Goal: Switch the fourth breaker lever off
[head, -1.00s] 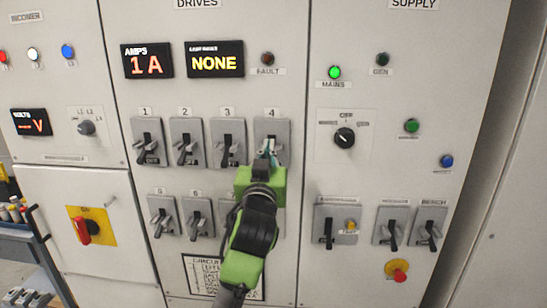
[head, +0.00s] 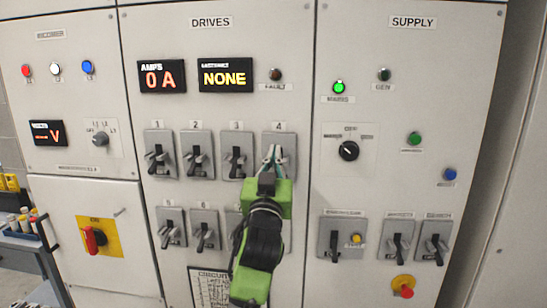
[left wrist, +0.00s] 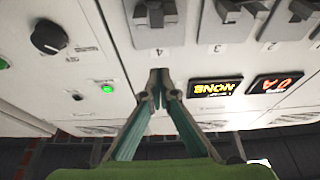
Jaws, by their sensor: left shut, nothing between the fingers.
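The fourth breaker (head: 290,158), a grey plate with a dark lever under the label 4, is at the right end of the upper row in the head view. It shows upside down at the top of the left wrist view (left wrist: 155,15). My left gripper (head: 271,152) is shut and empty, with its teal fingers in front of this breaker. In the left wrist view its fingertips (left wrist: 160,78) are near the label 4. The fingers hide most of the lever in the head view, so its position and any contact are unclear. My right gripper is not in view.
Breaker three (head: 236,157) stands close on the left. The amps display (head: 162,76) reads 0 A and the fault display (head: 227,75) reads NONE. A lower row of breakers (head: 205,230) is partly behind my left arm. A rotary selector (head: 348,151) is to the right.

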